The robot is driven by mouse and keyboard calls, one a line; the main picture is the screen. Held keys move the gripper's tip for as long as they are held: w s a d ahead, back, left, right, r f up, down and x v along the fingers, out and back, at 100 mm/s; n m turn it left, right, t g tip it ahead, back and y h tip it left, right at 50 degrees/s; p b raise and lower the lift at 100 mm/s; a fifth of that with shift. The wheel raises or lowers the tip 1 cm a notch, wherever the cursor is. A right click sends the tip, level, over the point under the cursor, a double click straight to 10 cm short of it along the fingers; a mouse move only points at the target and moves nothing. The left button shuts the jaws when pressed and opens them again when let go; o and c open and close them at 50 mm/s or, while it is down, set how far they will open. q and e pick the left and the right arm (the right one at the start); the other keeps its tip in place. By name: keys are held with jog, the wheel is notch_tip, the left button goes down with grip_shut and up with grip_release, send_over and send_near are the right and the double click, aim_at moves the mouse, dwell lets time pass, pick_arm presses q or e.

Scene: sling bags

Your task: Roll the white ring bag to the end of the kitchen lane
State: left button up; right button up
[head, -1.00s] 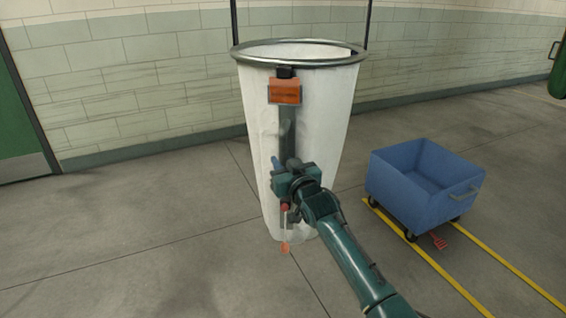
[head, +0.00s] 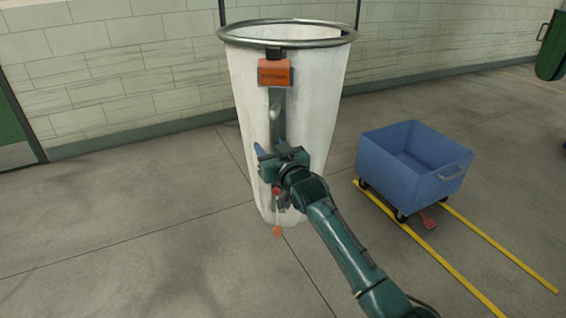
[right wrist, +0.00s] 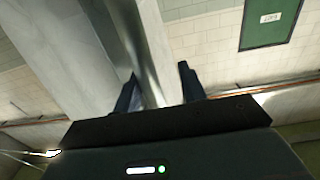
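The white ring bag (head: 308,120) hangs from a metal ring (head: 290,43) near the wall. An orange block (head: 275,72) sits under the ring, with a grey strap or bar (head: 276,112) running down the bag's front. My right gripper (head: 262,150) is in front of the bag, at the lower part of this bar. In the right wrist view its two dark fingers (right wrist: 158,88) stand apart, with a shiny grey strip (right wrist: 150,45) passing between them. The strip looks close to the left finger, with a gap to the right one. My left gripper is not in view.
A blue wheeled cart (head: 412,165) stands right of the bag, beside yellow floor lines (head: 440,261). A tiled wall (head: 130,80) is behind. The floor at left is clear.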

jog(key=v, duration=1.2)
dwell(0.6)
jog(key=s+d+f+g+h, duration=0.1)
jog(key=s+d+f+g, duration=0.2)
jog(key=s+f, duration=0.8)
jog(key=s+d+f+m+g+h+p, duration=0.1)
jog(key=s+d+f, duration=0.4)
jog(key=s+f, duration=0.6)
jog(key=s+g+h, duration=0.1)
jog(key=s+g, duration=0.1)
jog(key=s, duration=0.4)
jog(key=shift+s+d+f+p, duration=0.2)
jog(key=shift+f+p, duration=0.1)
jog(key=shift+f, duration=0.1)
